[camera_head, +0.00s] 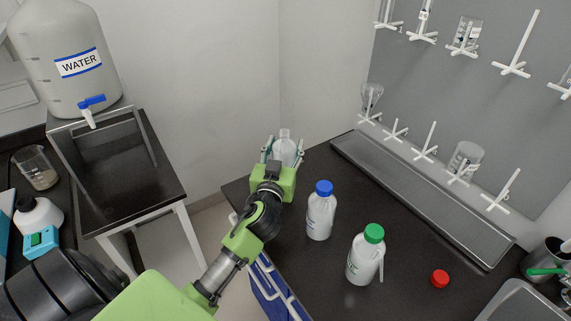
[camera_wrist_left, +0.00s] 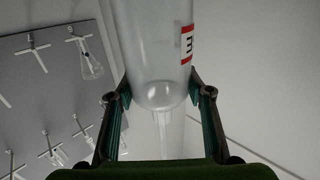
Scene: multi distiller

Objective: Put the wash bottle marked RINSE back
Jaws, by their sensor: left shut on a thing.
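My left gripper (camera_head: 281,152) is shut on a clear, capless bottle (camera_head: 286,146) and holds it up at the counter's far left corner. In the left wrist view my left gripper (camera_wrist_left: 158,100) has one finger on each side of the bottle (camera_wrist_left: 150,45). A red-edged label (camera_wrist_left: 187,45) shows there with only a letter like E readable, so I cannot confirm RINSE. A blue-capped bottle (camera_head: 320,215) and a green-capped bottle (camera_head: 364,262) stand upright on the counter. A loose red cap (camera_head: 440,278) lies to their right. My right gripper is not in view.
The dark counter (camera_head: 325,274) has free room around the bottles. A drip tray (camera_head: 420,195) runs under a pegboard (camera_head: 440,85) with glassware. A WATER carboy (camera_head: 65,50) stands at left. A sink (camera_head: 520,302) is at lower right.

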